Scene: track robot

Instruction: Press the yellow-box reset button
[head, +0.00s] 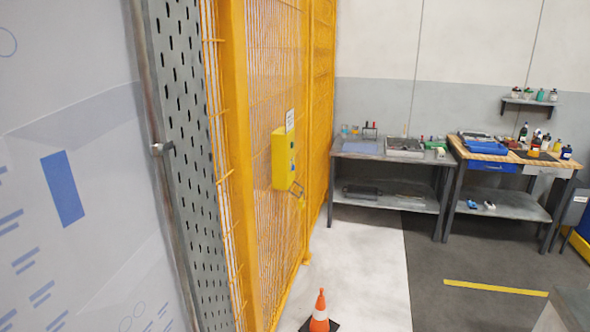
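A yellow box (283,158) is mounted on the yellow mesh fence (262,60), left of the middle of the head view. Small dark round buttons or knobs (292,160) show on its right-hand face; which one is the reset button is too small to tell. Neither of my grippers is in view.
A whiteboard (70,200) fills the left side. Two workbenches (388,200) (510,205) stand at the back right.

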